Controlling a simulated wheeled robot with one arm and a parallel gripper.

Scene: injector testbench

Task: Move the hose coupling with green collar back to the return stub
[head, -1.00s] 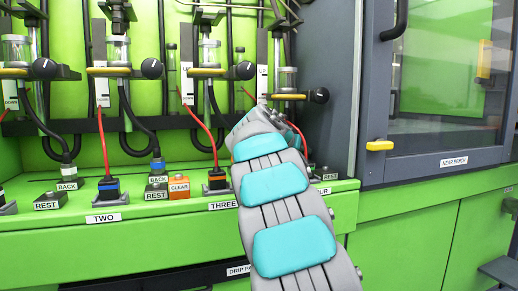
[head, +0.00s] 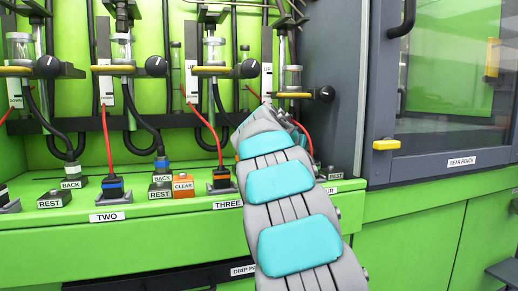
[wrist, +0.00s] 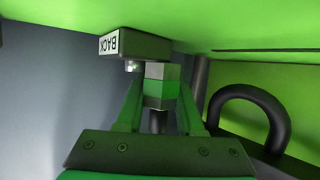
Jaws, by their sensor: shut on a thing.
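In the wrist view, my gripper (wrist: 160,92) is shut on the hose coupling (wrist: 162,88), which has a green collar and a grey end. A dark block with a BACK label (wrist: 110,43) is just beyond it, its lettering upside down. A small bright metal stub (wrist: 133,67) shows at that block, to the left of the coupling's grey end. The coupling looks beside the stub; I cannot tell whether they touch. In the head view, my own arm hides the gripper and the coupling at the right end of the green bench (head: 150,232).
A black hose (wrist: 250,100) loops at the right of the wrist view. In the head view, a blue-collared coupling (head: 161,163) stands at another BACK block. A grey cabinet wall (head: 330,135) stands close to my arm's right.

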